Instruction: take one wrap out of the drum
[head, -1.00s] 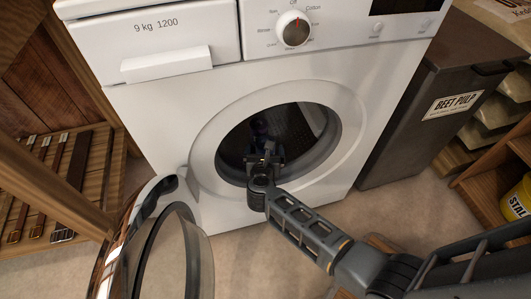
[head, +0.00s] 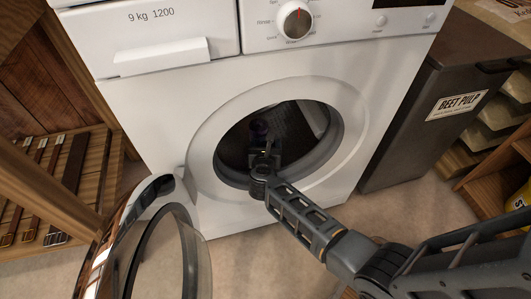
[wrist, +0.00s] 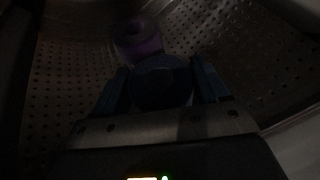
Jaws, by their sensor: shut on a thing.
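The washing machine (head: 155,110) stands with its round door (head: 160,265) swung open to the left. My gripper (wrist: 160,72) is inside the dark drum (wrist: 70,95), reaching through the opening. In the wrist view it is shut on a dark blue rolled wrap (wrist: 160,88), held between the two fingers. A purple rolled wrap (wrist: 138,42) lies just beyond it, against the perforated drum wall. The held wrap is hard to make out in the head view, and the drum interior is very dark.
The drum's rim (head: 335,140) surrounds my wrist closely. The open door is at lower left, beside a wooden rack with straps (head: 75,160). A dark beet pulp bin (head: 425,125) stands at right, with wooden shelving beyond. Some floor is clear below the machine.

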